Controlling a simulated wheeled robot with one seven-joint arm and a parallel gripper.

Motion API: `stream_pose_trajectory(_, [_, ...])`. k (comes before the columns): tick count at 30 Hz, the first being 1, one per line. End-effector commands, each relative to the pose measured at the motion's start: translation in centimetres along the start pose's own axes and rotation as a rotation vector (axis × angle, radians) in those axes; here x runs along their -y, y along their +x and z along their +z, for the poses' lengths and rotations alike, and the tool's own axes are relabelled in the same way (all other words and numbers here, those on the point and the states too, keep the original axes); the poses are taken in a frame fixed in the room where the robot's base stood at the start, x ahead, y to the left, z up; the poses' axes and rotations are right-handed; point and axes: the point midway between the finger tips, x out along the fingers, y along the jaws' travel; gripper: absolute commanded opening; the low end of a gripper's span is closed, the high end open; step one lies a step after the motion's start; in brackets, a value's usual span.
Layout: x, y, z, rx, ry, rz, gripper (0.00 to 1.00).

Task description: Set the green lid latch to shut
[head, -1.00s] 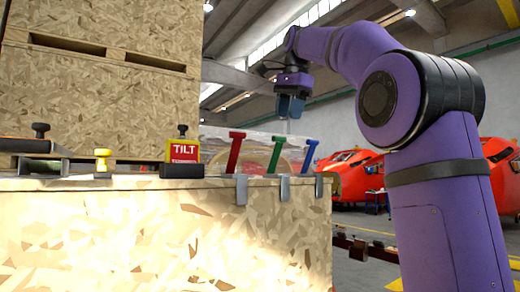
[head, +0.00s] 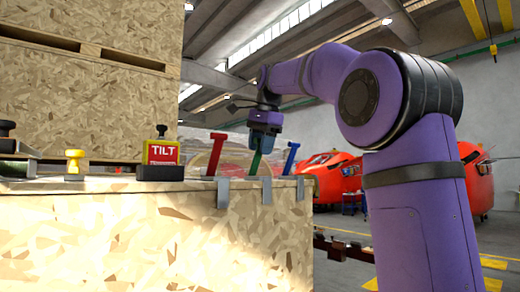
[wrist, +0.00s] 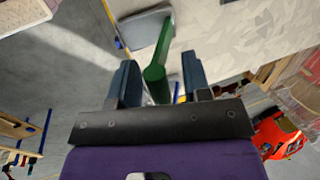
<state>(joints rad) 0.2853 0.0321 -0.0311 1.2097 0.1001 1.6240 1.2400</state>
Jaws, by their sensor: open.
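The green lid latch (head: 255,163) stands up from the crate's edge, leaning to the right, between a red latch (head: 217,154) and a blue latch (head: 289,159). Its metal bracket (head: 266,190) hangs on the crate's front edge. My gripper (head: 265,138) is over the top of the green latch and hides its handle end. In the wrist view the green latch (wrist: 160,70) lies between the two spread fingers of my gripper (wrist: 158,80), with gaps on both sides. I see no grip on it.
The wooden crate (head: 130,235) fills the lower left. Red and blue latches stand close on either side. Red train nosecones (head: 335,175) are far behind.

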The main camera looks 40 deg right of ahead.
Motion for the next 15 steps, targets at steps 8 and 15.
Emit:
stream_pose_trajectory(8, [-0.04,1.03,0.01,0.000,0.000,0.000,0.44])
stream_pose_trajectory(15, [-0.04,1.01,0.01,0.000,0.000,0.000,0.28])
